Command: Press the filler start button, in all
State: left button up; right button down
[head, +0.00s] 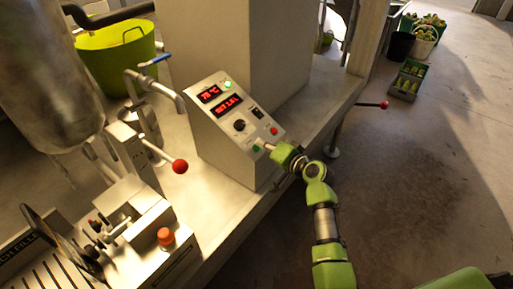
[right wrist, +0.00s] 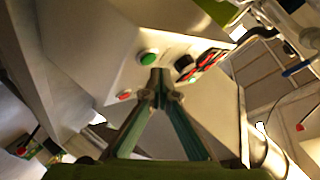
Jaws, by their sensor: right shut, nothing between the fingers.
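The filler's grey control box (head: 222,147) stands on the steel trailer deck. Its sloped front carries a green button (head: 256,148) low down, a red button (head: 274,131) and a black knob (head: 239,125). My right gripper (head: 267,147) is shut and empty, its tips right beside the green button. In the right wrist view the closed fingertips (right wrist: 160,76) lie just beside the green button (right wrist: 148,59), with the red button (right wrist: 124,95) to the lower left. I cannot tell whether the tips touch the panel. My left gripper is not in view.
Two red displays (head: 210,93) and a lit green lamp (head: 227,84) sit on the box's upper face. A red-knobbed lever (head: 180,166) and an orange-red button (head: 165,237) are on the machine at left. A green tub (head: 115,62) stands behind.

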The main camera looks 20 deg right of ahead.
jog(key=shift+w+a+f+b, duration=0.1)
jog(key=shift+w+f+b, duration=0.1)
jog(key=shift+f+b, duration=0.15)
jog(key=shift+w+a+f+b, duration=0.1)
jog(key=shift+a+f+b, duration=0.05)
jog(key=shift+f+b, duration=0.2)
dwell(0.8)
dwell(0.3)
jog(key=shift+s+d+r+p, duration=0.15)
jog(key=shift+r+p, duration=0.2)
jog(key=shift+p, duration=0.1)
jog(key=shift+s+d+r+p, duration=0.1)
jog(key=shift+s+r+p, duration=0.05)
jog(key=shift+r+p, duration=0.2)
jog(key=r+p, duration=0.1)
jog(key=s+d+r+p, duration=0.1)
jog(key=r+p, duration=0.1)
jog(key=s+r+p, duration=0.1)
jog(key=shift+d+r+p, duration=0.2)
jog(key=shift+p, duration=0.1)
